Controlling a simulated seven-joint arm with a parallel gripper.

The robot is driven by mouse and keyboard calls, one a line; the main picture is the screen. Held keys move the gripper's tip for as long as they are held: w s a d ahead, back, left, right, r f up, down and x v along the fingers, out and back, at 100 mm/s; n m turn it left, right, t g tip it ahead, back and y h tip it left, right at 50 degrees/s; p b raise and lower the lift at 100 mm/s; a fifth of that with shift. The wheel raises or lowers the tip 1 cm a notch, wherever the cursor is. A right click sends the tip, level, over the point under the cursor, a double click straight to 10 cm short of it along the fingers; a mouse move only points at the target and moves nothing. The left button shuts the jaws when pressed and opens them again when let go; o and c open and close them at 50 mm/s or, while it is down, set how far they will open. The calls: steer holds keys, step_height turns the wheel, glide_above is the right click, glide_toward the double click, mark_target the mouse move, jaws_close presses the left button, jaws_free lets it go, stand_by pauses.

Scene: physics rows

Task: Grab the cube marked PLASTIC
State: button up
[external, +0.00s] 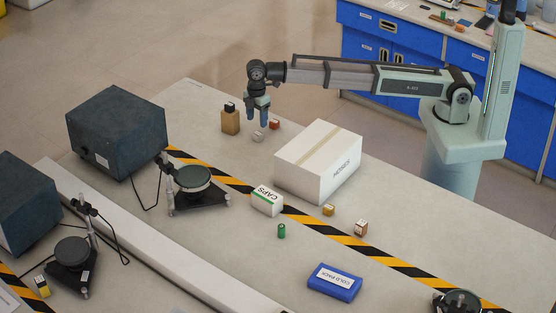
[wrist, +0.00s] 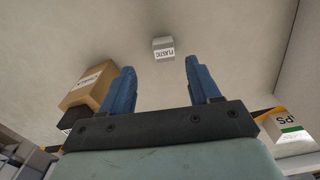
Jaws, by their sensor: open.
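The cube marked PLASTIC (wrist: 163,50) is small and grey with a white label. In the wrist view it lies on the table top, beyond my fingertips and between their lines. In the external view a small grey cube (external: 259,136), which appears to be the same one, sits just below my gripper (external: 258,114); its label is unreadable there. My gripper, with blue fingers (wrist: 159,68), is open and empty, pointing down above the table and apart from the cube.
A reddish-brown cube (external: 274,124) lies close right. A large white box (external: 318,165) and a CAPS box (external: 267,201) stand further right.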

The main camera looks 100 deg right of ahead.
mark_target(258, 133)
steer(key=shift+s+a+f, duration=0.1)
steer(key=shift+a+f, duration=0.05)
steer(key=shift+f, duration=1.6)
steer(key=shift+s+a+f, duration=0.1)
steer(key=shift+a+f, duration=0.05)
steer(key=shift+f, duration=1.6)
steer(key=shift+c, duration=0.3)
steer(key=c, duration=1.1)
